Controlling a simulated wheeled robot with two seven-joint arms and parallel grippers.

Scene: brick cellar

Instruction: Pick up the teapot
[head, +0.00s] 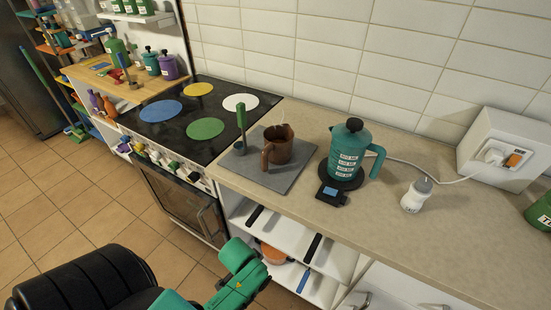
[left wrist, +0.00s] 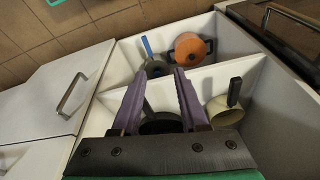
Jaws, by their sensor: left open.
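A teal pot (head: 350,150) with a black lid knob, side handle and white labels stands upright on a black round base on the counter. Left of it, a brown jug-like pot (head: 278,146) with a handle stands on a grey mat (head: 242,163). I cannot tell for certain which is the teapot; neither shows in the left wrist view. My left gripper (left wrist: 164,76) is open and empty, its purple fingers above the storage compartments below the counter. In the head view my green left arm is at the bottom, apart from both pots. My right gripper is out of view.
Below the counter, compartments hold an orange pot (left wrist: 190,47) and dark-handled pans. A green-handled utensil (head: 241,125) stands on the mat. Right of the teal pot are a white bottle (head: 416,195) and a socket box (head: 504,149) with a cord. The front right counter is clear.

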